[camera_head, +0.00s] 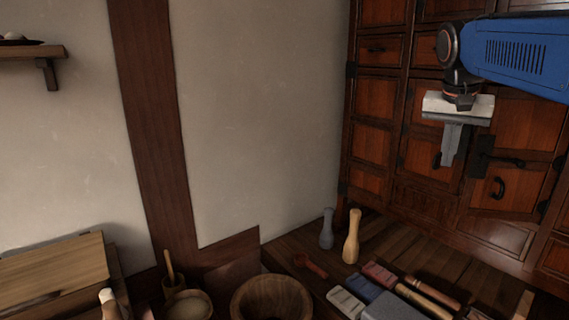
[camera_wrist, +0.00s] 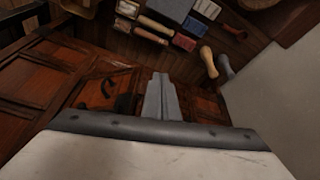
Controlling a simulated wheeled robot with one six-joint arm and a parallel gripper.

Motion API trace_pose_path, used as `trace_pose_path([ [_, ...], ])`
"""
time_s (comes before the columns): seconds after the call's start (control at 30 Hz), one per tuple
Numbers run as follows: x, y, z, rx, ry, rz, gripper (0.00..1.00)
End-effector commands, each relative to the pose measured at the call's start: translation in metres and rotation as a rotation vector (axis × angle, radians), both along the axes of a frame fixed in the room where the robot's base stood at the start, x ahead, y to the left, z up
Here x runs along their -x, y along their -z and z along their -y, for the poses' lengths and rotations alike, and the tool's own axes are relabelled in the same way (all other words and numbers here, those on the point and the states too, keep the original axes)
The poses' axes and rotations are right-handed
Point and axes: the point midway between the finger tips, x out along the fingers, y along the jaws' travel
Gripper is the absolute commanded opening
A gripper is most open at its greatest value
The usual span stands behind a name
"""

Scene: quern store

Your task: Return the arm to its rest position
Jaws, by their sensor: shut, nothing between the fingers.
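My gripper (camera_head: 452,150) hangs at the end of my blue arm (camera_head: 510,52) at the upper right of the head view. It points down, in front of the wooden drawer cabinet (camera_head: 376,112). In the wrist view my gripper (camera_wrist: 161,90) shows its grey fingers together, with nothing between them. I cannot tell from the head view how far the fingers are from the cabinet front. The cabinet also shows in the wrist view (camera_wrist: 50,75), behind the fingers.
A plank surface (camera_head: 400,248) below holds a tan pestle (camera_head: 352,236), a grey pestle (camera_head: 327,228), a wooden spoon (camera_head: 310,266) and several blocks and rollers. A round wooden bowl (camera_head: 240,305) stands left of it. A wall shelf (camera_head: 25,53) is upper left. The plaster wall area (camera_head: 260,110) is clear.

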Motion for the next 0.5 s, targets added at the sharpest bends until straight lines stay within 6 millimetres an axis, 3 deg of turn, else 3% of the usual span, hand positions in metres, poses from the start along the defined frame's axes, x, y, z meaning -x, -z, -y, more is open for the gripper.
trace_pose_path([
  [0.03, 0.016, 0.012, -0.008, -0.002, -0.037, 0.002, 0.0],
  [0.27, 0.081, 0.075, -0.038, -0.004, -0.219, 0.012, 0.0],
  [0.5, 0.149, 0.152, -0.066, -0.002, -0.398, 0.031, 0.0],
])
